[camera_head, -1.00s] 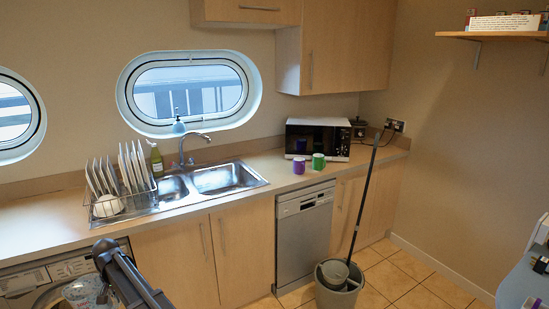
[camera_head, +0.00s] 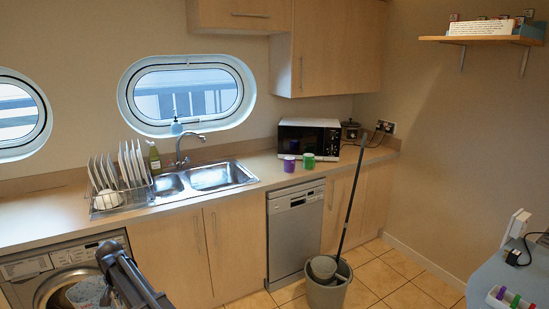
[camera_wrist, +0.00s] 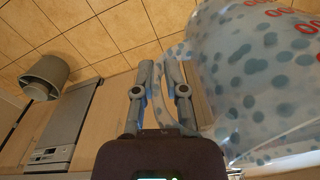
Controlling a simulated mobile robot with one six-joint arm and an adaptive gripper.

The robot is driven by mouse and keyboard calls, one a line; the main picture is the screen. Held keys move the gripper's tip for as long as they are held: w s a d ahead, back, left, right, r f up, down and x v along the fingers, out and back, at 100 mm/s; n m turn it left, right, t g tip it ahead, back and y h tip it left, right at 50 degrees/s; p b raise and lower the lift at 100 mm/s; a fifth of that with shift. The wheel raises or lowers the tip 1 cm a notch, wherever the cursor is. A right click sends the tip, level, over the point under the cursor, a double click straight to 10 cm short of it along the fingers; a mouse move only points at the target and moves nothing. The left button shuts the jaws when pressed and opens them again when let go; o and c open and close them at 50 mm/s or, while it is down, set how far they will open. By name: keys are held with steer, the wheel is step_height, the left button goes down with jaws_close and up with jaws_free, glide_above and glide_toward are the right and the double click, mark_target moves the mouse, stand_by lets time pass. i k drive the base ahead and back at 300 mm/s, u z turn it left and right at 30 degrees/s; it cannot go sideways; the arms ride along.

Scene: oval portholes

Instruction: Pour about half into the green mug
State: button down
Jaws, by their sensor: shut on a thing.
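The green mug (camera_head: 309,160) stands on the counter in front of the microwave, just right of a purple mug (camera_head: 289,163). My gripper (camera_wrist: 166,75) is shut on the handle of a translucent jug (camera_wrist: 255,85) with blue-grey dots and red ring marks. The jug fills the right of the wrist view; its contents cannot be made out. In the head view the jug (camera_head: 86,291) shows partly at the lower left, in front of the washing machine and behind my arm. It is well apart from the mugs, lower and nearer to me.
A grey bucket (camera_head: 328,289) with a mop handle stands on the floor before the dishwasher (camera_head: 294,238). The sink (camera_head: 220,176) and a dish rack (camera_head: 122,196) lie left of the mugs. A blue-grey table (camera_head: 487,279) is at the lower right. Tiled floor lies clear between.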

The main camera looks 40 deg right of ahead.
mark_target(309, 160)
steer(key=k, duration=0.1)
steer(key=z, duration=1.55)
steer(key=i, duration=0.65)
